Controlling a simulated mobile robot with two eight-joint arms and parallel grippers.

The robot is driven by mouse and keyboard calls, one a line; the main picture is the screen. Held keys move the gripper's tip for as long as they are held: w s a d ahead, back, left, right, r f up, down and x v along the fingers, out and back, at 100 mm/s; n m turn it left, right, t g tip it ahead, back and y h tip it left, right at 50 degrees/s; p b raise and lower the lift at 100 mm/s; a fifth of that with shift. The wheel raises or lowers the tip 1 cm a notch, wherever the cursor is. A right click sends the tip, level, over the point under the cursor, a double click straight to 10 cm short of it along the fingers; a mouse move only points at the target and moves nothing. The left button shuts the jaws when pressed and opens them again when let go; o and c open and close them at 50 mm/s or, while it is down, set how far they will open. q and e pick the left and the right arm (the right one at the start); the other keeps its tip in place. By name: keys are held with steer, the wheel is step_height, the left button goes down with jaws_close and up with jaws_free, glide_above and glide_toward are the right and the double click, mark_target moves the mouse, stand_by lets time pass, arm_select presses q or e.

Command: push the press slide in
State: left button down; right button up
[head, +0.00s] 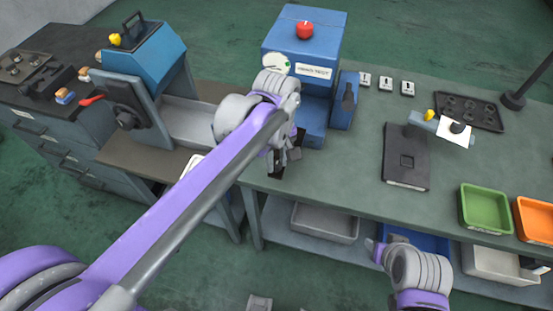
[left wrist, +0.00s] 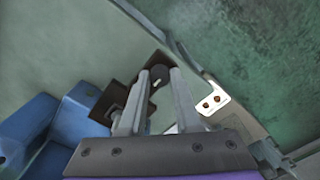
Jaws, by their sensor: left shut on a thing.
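The blue press (head: 301,42) stands at the back of the bench, with a red button on top and a name label on its front. Its blue body also shows at the lower left of the left wrist view (left wrist: 45,135). My left gripper (head: 279,163) is low in front of the press, at the bench's front edge. Its fingers are shut on a small dark knob (left wrist: 158,76), seen between the fingertips in the left wrist view.
A blue machine (head: 155,58) with a dark chuck and red lever stands at the left. A black plate (head: 406,157), a dark tray (head: 469,111), a green bin (head: 485,208) and an orange bin (head: 535,218) lie right.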

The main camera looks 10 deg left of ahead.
stand_by(0.4)
arm_select(q)
steer(key=w, duration=0.8)
steer(key=shift+w+d, duration=0.15)
steer(key=shift+w, duration=0.25)
steer(key=shift+s, duration=0.1)
steer(key=c, duration=0.6)
jaws_free()
step_height(320, 180, up, 11)
steer(key=p, duration=0.1)
steer(key=shift+f, duration=0.1)
steer(key=shift+c, duration=0.4)
